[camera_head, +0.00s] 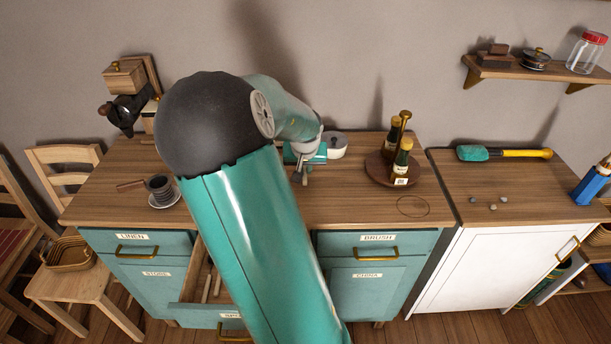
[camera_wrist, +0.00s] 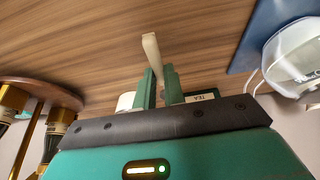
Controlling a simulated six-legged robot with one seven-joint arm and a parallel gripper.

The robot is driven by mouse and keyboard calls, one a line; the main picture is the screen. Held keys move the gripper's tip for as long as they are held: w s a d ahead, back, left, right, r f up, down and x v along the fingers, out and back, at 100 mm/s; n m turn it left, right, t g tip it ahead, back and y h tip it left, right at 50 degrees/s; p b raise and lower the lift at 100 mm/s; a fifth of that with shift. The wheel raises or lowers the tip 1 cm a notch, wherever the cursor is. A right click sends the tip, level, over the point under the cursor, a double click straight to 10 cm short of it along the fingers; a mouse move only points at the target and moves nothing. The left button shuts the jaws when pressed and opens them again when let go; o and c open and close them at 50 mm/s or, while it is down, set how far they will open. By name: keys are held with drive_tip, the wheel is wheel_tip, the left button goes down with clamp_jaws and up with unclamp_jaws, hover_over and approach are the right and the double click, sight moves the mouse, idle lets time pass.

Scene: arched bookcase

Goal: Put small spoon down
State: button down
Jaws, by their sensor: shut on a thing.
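The small spoon (camera_wrist: 152,55) is a pale, cream-coloured strip in the wrist view. My gripper (camera_wrist: 160,82) has its two green fingers shut on it, and one end sticks out beyond the fingertips over the wooden counter (camera_wrist: 90,45). I cannot tell whether it touches the counter. In the head view my gripper (camera_head: 301,172) is low over the back middle of the counter (camera_head: 345,205), largely behind my arm.
A round tray (camera_head: 377,168) with bottles stands right of my gripper. A cup (camera_head: 160,187) on a saucer is at left. A white pot (camera_head: 336,145) stands behind. An open drawer (camera_head: 192,309) juts out below. The counter's front right is clear, apart from a thin ring (camera_head: 413,206).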

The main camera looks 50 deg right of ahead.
drive_tip(key=f, duration=0.3)
drive_tip(key=shift+d+f, duration=0.2)
drive_tip(key=shift+d, duration=0.05)
drive_tip(key=shift+f, duration=0.15)
drive_tip(key=shift+a+f, duration=0.1)
drive_tip(key=shift+f, duration=0.25)
drive_tip(key=c, duration=1.5)
unclamp_jaws()
drive_tip(key=shift+s+f, duration=0.1)
drive_tip(key=shift+f, duration=0.05)
